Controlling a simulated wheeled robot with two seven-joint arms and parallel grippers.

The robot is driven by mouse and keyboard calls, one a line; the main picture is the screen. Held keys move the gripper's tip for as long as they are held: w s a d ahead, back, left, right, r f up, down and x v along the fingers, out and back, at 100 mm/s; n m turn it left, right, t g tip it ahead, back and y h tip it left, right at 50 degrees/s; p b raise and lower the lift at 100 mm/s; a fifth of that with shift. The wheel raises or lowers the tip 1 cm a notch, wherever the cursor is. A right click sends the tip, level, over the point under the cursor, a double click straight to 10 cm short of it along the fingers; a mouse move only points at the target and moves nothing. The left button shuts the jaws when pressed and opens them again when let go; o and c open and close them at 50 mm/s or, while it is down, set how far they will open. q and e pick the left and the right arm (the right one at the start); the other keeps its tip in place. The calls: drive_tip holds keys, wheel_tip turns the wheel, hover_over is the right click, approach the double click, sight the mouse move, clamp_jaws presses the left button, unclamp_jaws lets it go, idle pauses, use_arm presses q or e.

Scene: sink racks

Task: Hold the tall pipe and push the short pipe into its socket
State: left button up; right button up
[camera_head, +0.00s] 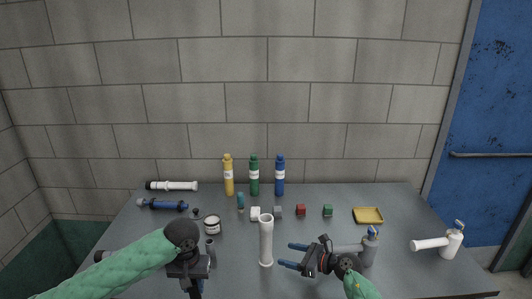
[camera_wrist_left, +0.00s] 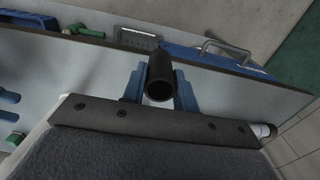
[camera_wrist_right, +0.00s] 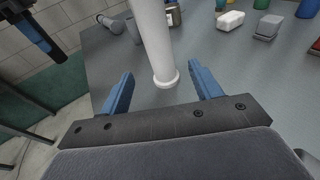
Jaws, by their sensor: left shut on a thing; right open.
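A tall white pipe (camera_head: 266,242) stands upright near the table's front middle. It also shows in the right wrist view (camera_wrist_right: 152,38), with its flared foot on the table. My right gripper (camera_head: 285,256) is open just right of it; its fingers (camera_wrist_right: 160,90) lie on either side of the pipe's foot in that view, apparently apart from it. My left gripper (camera_head: 196,288) is at the front left, shut on a dark, open-ended short pipe (camera_wrist_left: 160,72) seen end-on between its blue fingers. I cannot make out its socket.
A small jar (camera_head: 212,226) stands behind my left gripper. A white pipe (camera_head: 172,185) lies at the back left.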

sight(266, 249)
drive_tip(key=shift+w+a+f, duration=0.1)
drive_tip(key=shift+w+a, duration=0.2)
drive_tip(key=shift+a, duration=0.3)
use_arm(q)
drive_tip(key=shift+f+b, duration=0.6)
use_arm(e)
drive_tip(key=x, duration=0.6)
drive_tip(key=shift+w+a+f, duration=0.2)
drive_tip(key=shift+w+a, duration=0.05)
use_arm(q)
drive_tip(key=shift+f, duration=0.2)
use_arm(e)
drive_tip(key=shift+x, duration=0.85)
drive_tip(key=c, duration=1)
